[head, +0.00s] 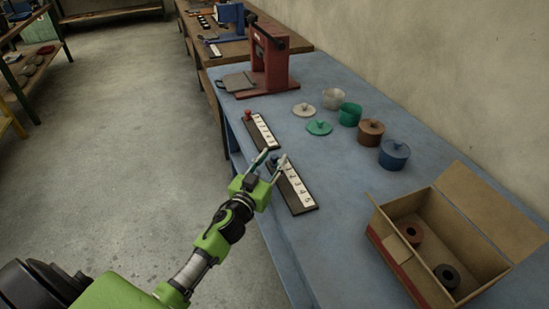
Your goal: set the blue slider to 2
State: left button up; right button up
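The blue slider's knob (274,160) is at the far end of a dark track, by the low end of its white number strip (297,187), which runs to 5 at the near end. The digit beside the knob is partly hidden. My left gripper (274,155) is open, its two fingers apart. Its fingertips are at the knob, one to each side of it in the picture. I cannot tell whether they touch it. My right gripper is not in view. A second slider with a red knob (248,115) and its own number strip (264,131) lies farther back.
The blue table (334,208) has an open cardboard box (456,206) with rolls at the right. A red press (268,62) stands at the far end. The tabletop between slider and box is clear.

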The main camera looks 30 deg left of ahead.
aim_at(282, 180)
pick_arm(q)
jog(key=shift+w, duration=0.9)
grip_shut()
jog(key=s+d, duration=0.4)
jog(key=shift+s+d, duration=0.25)
jog(key=shift+d, duration=0.15)
grip_release()
